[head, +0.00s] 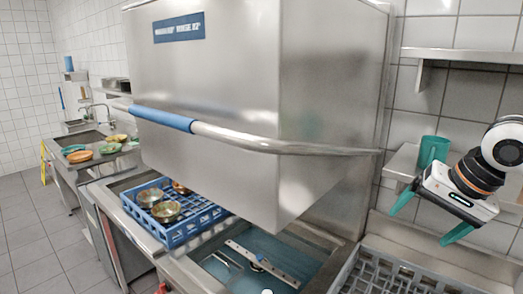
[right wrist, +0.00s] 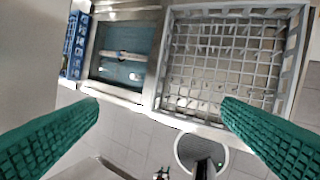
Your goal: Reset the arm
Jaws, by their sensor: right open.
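My right gripper (head: 429,217) is at the right of the head view, with two green fingers spread apart and nothing between them. It hangs in the air in front of the tiled wall, above the grey rack. In the right wrist view my right gripper (right wrist: 160,103) shows its textured green fingers at both sides, wide apart and empty. My left gripper is not in view.
A steel dishwasher hood (head: 215,75) with a blue-sleeved handle (head: 165,118) fills the middle. Beneath it is a blue rack (head: 208,217) with metal bowls. A grey rack (right wrist: 163,62) stands right of the wash basin. A teal cup (head: 433,150) is on a shelf behind my right gripper.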

